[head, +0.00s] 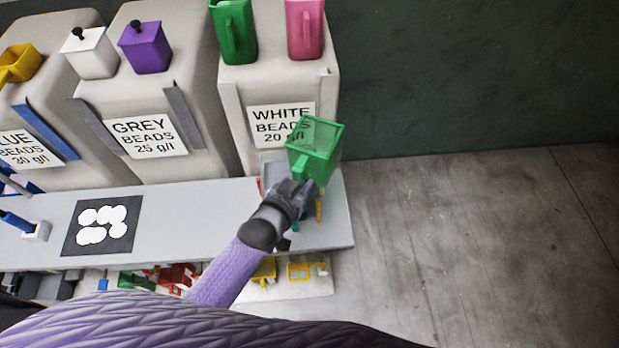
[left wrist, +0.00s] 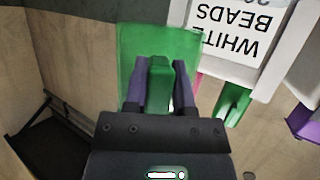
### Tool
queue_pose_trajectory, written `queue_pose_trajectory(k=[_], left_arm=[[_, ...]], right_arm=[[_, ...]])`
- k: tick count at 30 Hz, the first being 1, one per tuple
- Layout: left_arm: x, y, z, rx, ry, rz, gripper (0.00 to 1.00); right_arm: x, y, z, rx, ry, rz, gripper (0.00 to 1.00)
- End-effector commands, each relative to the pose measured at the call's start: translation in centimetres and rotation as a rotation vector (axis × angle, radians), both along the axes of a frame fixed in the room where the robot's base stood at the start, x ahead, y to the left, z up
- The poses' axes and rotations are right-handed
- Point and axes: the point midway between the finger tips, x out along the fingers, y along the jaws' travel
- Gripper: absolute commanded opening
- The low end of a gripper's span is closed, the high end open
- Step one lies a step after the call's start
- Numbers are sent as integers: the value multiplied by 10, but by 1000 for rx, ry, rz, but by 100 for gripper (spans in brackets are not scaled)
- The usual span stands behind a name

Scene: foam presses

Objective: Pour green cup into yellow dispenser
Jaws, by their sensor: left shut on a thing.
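A translucent green cup (head: 320,138) is held over the right end of the bench, in front of the white-beads press. My left gripper (head: 301,186) is shut on its handle. In the left wrist view the green cup (left wrist: 160,40) stands beyond my left gripper (left wrist: 160,72), with the handle between the two fingers. I cannot tell whether beads are in the cup. A small yellow part (head: 319,210) shows just under my gripper; the rest is hidden, and I cannot tell if it is the yellow dispenser. My right gripper is not in view.
Another green cup (head: 232,35) and a pink cup (head: 304,28) stand on the white-beads press (head: 285,90). A purple container (head: 146,47) and a white one (head: 91,55) stand on the grey-beads press. Yellow pieces (head: 306,271) lie below the bench (head: 170,210). Floor at right is clear.

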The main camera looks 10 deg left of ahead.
Motion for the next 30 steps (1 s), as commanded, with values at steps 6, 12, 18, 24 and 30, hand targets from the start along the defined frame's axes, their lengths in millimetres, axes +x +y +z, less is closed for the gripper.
queue_pose_trajectory(k=[6, 12, 18, 24, 30], left_arm=[[1, 3, 1, 47, -12, -1, 0], [1, 3, 3, 45, -12, 0, 0], [1, 3, 28, 43, -13, 0, 0], [1, 3, 31, 43, -12, 0, 0], [1, 3, 31, 42, -12, 0, 0]], right_arm=[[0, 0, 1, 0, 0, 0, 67], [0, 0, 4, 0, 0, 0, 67], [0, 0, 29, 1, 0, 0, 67], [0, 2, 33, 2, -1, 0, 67], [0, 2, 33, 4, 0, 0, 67]])
